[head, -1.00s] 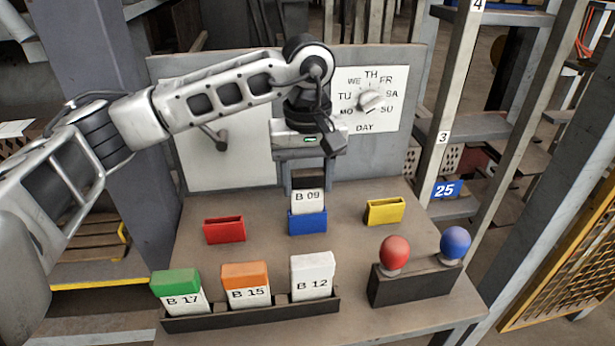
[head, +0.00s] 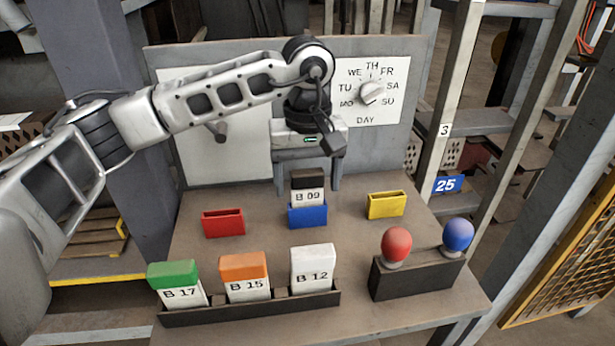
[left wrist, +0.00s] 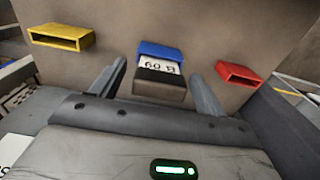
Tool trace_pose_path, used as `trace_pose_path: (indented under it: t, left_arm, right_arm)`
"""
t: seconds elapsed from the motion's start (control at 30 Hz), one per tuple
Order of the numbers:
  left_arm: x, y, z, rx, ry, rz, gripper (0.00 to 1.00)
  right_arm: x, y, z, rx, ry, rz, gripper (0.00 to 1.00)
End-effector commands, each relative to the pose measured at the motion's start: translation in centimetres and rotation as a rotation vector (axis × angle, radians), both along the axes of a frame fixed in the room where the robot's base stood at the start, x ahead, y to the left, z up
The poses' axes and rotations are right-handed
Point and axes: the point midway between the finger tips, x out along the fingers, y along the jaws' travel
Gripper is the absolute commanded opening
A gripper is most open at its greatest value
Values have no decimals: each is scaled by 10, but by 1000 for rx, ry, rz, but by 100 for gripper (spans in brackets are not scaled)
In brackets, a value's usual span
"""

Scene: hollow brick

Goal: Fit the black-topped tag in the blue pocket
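The black-topped tag (head: 308,188), marked B 09, stands upright in the blue pocket (head: 307,216), with its black top and white label showing above the rim. The left wrist view also shows the tag (left wrist: 160,84) in the blue pocket (left wrist: 160,50). My left gripper (head: 307,188) is open just behind and above the tag. Its two fingers stand apart on either side of the black top, with gaps to it in the left wrist view (left wrist: 160,82). The tag's lower part is hidden in the pocket. My right gripper is not in view.
A red pocket (head: 223,223) and a yellow pocket (head: 386,205) flank the blue one, both empty. A rack (head: 250,309) in front holds green, orange and white-topped tags. A block with red and blue knobs (head: 415,277) stands right. A dial panel (head: 368,93) is behind.

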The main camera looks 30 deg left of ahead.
Motion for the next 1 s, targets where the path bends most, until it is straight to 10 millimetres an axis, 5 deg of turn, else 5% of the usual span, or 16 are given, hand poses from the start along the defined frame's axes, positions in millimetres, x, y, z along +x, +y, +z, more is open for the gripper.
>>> trace_pose_path:
  t: [0.33, 0.57, 1.0]
  left_arm:
    - [0, 0, 0, 0, 0, 0, 76]
    - [0, 0, 0, 0, 0, 0, 76]
    - [0, -1, 113, -2, -4, 0, 76]
  right_arm:
    - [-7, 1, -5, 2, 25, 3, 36]
    - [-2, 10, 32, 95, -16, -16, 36]
    - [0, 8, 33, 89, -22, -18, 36]
